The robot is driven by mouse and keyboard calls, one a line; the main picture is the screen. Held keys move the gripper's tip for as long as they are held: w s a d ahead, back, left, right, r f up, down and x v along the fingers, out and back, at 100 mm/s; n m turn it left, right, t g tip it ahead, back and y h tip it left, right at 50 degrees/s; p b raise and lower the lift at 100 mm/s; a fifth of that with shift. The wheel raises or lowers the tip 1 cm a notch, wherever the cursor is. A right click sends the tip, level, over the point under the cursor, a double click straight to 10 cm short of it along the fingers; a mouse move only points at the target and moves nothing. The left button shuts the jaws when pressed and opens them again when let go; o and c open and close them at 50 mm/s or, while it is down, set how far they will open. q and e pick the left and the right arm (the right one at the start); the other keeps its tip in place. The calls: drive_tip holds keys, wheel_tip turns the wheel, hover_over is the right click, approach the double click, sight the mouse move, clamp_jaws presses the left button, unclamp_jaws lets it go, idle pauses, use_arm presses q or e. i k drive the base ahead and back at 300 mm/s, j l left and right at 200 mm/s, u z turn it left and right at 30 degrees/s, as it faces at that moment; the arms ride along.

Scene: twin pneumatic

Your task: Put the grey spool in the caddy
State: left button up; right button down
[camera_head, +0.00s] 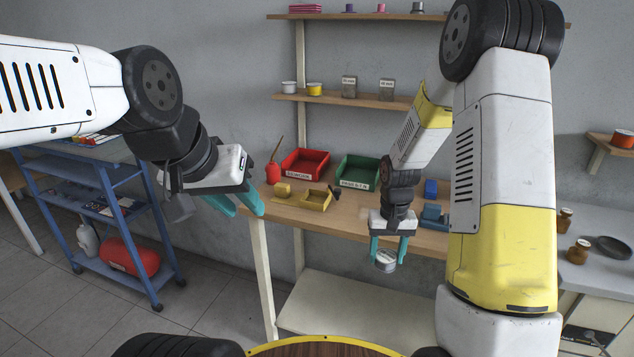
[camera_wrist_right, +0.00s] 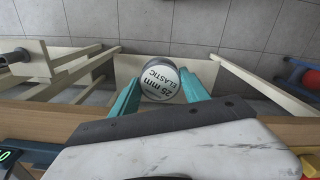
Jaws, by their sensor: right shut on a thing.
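The grey spool (camera_head: 385,262) is round, with a pale end face. In the right wrist view the spool (camera_wrist_right: 160,82) shows a white label reading "25 mm ELASTIC". My right gripper (camera_head: 388,256) is shut on it, with a teal finger on each side. It holds the spool in the air in front of the workbench's front edge. My left gripper (camera_head: 242,213) is empty and its two teal fingers look apart, left of the bench. An open yellow box (camera_head: 318,199) on the bench may be the caddy; I cannot tell for sure.
A red bin (camera_head: 305,164) and a green bin (camera_head: 357,170) stand at the back of the wooden bench (camera_head: 335,221). Blue items (camera_head: 433,214) lie right of my right gripper. A blue cart (camera_head: 95,200) stands left.

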sight(314, 201)
drive_tip(key=l+u, duration=0.1)
drive_tip(key=u, duration=0.3)
drive_tip(key=l+u, duration=0.1)
drive_tip(key=u, duration=0.25)
drive_tip(key=k+l+u, duration=0.1)
drive_tip(key=u, duration=0.3)
drive_tip(key=i+l, duration=0.1)
drive_tip(key=l, duration=0.4)
drive_tip(key=i+l, duration=0.1)
drive_tip(key=l, duration=0.35)
drive_tip(key=i, duration=0.3)
